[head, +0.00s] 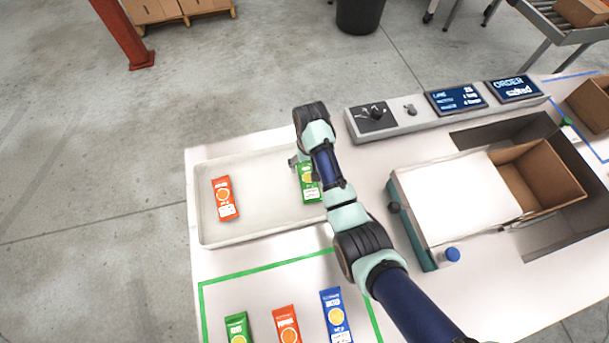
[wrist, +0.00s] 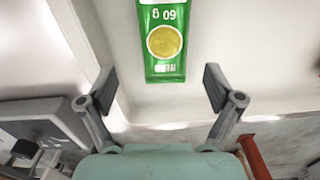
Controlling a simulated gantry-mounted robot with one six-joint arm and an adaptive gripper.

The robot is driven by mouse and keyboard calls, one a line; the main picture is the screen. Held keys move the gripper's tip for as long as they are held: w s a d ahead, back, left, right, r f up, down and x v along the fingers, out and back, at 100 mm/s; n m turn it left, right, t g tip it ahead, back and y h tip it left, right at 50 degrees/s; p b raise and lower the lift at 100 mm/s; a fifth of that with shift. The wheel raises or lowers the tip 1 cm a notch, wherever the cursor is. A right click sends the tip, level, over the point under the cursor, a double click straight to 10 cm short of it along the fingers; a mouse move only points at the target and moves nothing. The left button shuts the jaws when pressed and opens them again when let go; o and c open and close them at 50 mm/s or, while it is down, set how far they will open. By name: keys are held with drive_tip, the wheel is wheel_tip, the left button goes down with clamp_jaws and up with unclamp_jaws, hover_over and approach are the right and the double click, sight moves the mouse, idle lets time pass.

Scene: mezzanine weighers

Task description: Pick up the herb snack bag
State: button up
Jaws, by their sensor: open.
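A green snack bag (head: 310,188) with a yellow round picture lies in the white tray (head: 255,232), near its right side. My arm partly covers it in the head view. The green bag in the wrist view (wrist: 163,42) lies flat, its printed "60 g" upside down. My gripper (wrist: 160,88) is open and empty, with one finger to each side of the bag's near end; the bag extends beyond the fingertips. Another green bag (head: 238,330), its label seeming to read "HERBS", lies inside the green outline at the front.
An orange bag (head: 225,198) lies at the tray's left. Another orange bag (head: 287,325) and a blue bag (head: 336,316) lie inside the green outline. An open cardboard box (head: 540,175) stands right. An order screen (head: 513,88) reads "salted".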

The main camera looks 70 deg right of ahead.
sight(307, 172)
drive_tip(key=f+b, duration=0.1)
drive_tip(key=f, duration=0.4)
drive_tip(key=shift+w+a+b, duration=0.2)
drive_tip(key=shift+b, duration=0.15)
drive_tip(key=shift+c, duration=0.2)
drive_tip(key=c, duration=1.2)
wheel_tip(307, 172, up, 20)
drive_tip(key=p, duration=1)
drive_tip(key=shift+w, duration=0.1)
